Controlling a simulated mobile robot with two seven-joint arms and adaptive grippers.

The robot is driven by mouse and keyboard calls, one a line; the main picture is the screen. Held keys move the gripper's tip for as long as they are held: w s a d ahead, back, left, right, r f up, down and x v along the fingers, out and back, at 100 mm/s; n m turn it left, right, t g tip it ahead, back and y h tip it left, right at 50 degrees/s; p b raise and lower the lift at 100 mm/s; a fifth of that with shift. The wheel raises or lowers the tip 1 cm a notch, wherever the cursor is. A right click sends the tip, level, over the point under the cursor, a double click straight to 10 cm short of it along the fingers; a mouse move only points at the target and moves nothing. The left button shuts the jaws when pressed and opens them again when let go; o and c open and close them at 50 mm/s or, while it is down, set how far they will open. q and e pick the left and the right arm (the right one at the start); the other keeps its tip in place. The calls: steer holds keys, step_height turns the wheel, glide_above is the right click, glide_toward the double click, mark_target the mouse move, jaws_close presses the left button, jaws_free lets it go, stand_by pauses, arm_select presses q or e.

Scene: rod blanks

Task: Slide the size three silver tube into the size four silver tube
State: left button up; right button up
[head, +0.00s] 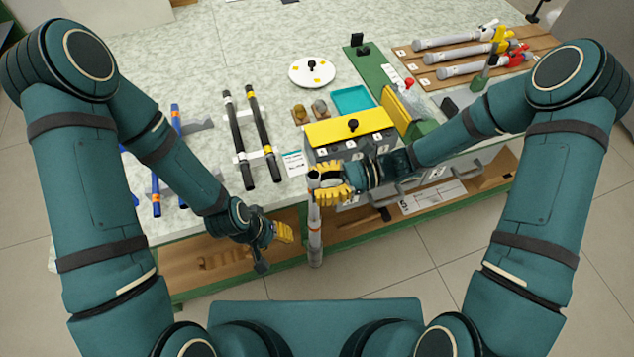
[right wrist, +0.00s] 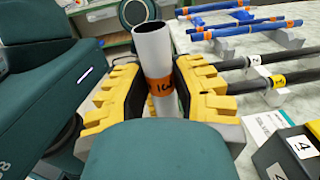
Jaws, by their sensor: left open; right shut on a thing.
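My right gripper (head: 328,186) is shut on a silver tube (head: 315,240), which hangs roughly upright in front of the bench edge. In the right wrist view this tube (right wrist: 152,50) stands between the yellow finger pads, its open end up, with an orange marked band around it. I cannot tell its size from the marking. My left gripper (head: 277,238) is open and empty, below and left of the right one and apart from the tube. Other silver tubes (head: 450,40) lie on a wooden rack at the back right; their sizes are too small to read.
Black tubes (head: 240,140) and blue tubes (head: 154,190) lie on holders at the left. A grey box with a yellow top (head: 345,131) stands close behind the right gripper. A white disc (head: 312,72) and teal tray (head: 352,100) lie behind. The rear left bench is clear.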

steer(key=shift+f, duration=0.35)
steer(key=o, duration=0.9)
steer(key=v, duration=1.2)
steer(key=shift+s, duration=0.1)
steer(key=s+f+n+t+h, duration=0.2)
steer(key=f+n+h, duration=0.2)
steer(key=f, duration=0.1)
steer(key=s+a+f+n+t+h, duration=0.1)
steer(key=s+f+n+t+h, duration=0.1)
steer(key=f+n+h, duration=0.3)
steer(key=s+a+f+n+t+h, duration=0.1)
steer(key=s+f+n+t+h, duration=0.1)
steer(key=f, duration=0.4)
steer(key=shift+s+a+f+n+h, duration=0.1)
steer(key=shift+s+n+h, duration=0.3)
steer(key=shift+n+h, duration=0.25)
steer(key=shift+s+a+f+n+h, duration=0.15)
steer(key=shift+s+n+h, duration=0.25)
steer(key=shift+n+h, duration=0.2)
